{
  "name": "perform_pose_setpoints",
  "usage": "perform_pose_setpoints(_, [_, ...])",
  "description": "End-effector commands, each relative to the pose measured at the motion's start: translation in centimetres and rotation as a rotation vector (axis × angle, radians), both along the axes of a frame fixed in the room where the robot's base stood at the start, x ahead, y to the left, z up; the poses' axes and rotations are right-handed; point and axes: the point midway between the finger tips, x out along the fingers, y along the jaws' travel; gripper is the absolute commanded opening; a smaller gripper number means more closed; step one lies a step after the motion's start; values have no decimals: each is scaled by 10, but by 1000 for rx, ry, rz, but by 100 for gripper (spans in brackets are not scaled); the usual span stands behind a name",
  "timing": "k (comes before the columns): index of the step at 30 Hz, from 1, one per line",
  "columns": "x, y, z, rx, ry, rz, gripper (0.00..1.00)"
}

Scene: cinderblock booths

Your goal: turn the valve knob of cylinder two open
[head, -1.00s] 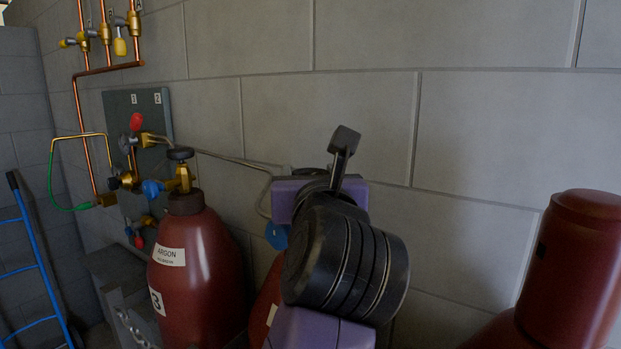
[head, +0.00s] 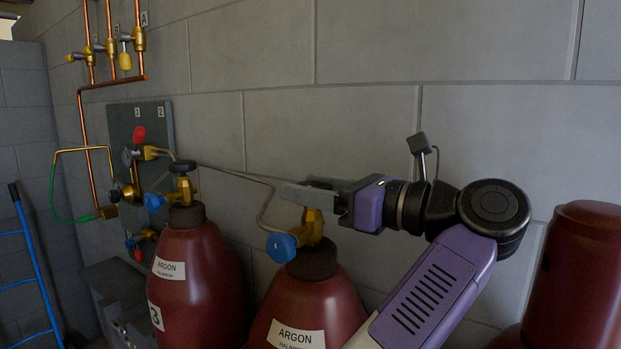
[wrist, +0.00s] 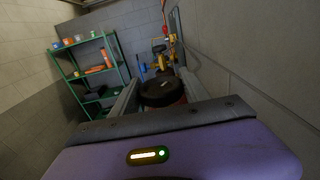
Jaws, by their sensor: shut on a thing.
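An argon cylinder (head: 306,300) stands in the front middle of the head view, with a brass valve and a blue fitting (head: 281,247). Its number is out of view. My gripper (head: 303,193) reaches in level from the right at the top of this valve. In the wrist view, the dark round valve knob (wrist: 160,93) sits between my two fingers, which are shut on it. In the head view, a finger hides most of the knob. How far the knob is turned cannot be seen.
A second argon cylinder (head: 193,275), marked 3, stands to the left with its own black knob. A red cylinder (head: 577,270) stands at the right. A grey panel (head: 142,125), copper pipes and thin hoses are on the block wall close behind. A blue ladder-like frame (head: 38,265) is far left.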

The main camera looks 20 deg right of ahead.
Motion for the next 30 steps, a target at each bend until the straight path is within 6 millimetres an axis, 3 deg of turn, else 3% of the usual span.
perform_pose_setpoints(15, [0,0,0,0,7,340,13])
perform_pose_setpoints(30, [-1,2,-1,0,4,405,13])
